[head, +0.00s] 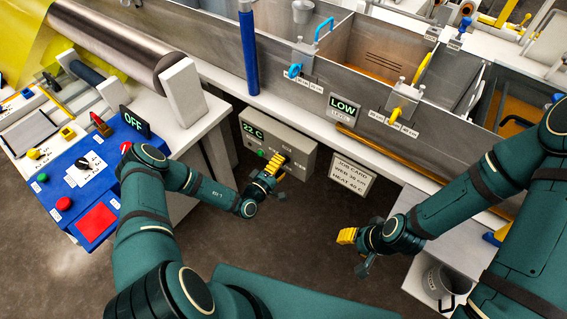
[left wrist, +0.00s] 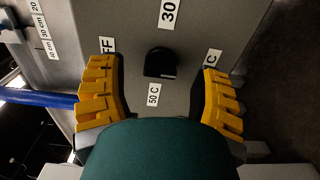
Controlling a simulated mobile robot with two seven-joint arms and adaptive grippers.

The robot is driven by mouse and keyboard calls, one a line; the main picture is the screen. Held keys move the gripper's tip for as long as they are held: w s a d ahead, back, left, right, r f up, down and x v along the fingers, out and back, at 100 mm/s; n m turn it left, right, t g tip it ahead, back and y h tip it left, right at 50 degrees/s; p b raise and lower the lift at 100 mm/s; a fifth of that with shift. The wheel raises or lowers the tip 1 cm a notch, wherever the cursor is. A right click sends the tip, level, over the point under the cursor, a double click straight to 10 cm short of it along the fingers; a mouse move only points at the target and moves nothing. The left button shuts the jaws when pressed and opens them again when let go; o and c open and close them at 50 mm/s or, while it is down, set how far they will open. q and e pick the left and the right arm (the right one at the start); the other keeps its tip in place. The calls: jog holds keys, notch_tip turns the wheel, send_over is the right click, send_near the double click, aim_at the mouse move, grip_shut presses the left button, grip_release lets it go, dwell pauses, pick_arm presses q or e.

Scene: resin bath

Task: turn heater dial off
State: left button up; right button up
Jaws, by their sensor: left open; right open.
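The heater box (head: 299,150) is a grey unit below the tank's front edge, with a green 22 C display (head: 254,126) on its face. In the left wrist view its black dial (left wrist: 160,63) stands among labels reading 30, 50 C and a partly covered one ending in FF. I cannot tell surely which label the dial points at. My left gripper (head: 268,177) is open in front of the box; its yellow fingers (left wrist: 160,97) are on either side of the dial, apart from it. In the head view the gripper hides the dial. My right gripper (head: 350,240) is open and empty.
A job card (head: 351,175) stands right of the box, below a LOW sign (head: 343,107) on the tank front. A blue control panel (head: 86,176) with an OFF display (head: 135,121) is at left. A mug (head: 437,282) stands at lower right. Floor between is clear.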

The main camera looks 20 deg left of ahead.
pick_arm(q)
jog(key=shift+x, duration=0.95)
grip_shut()
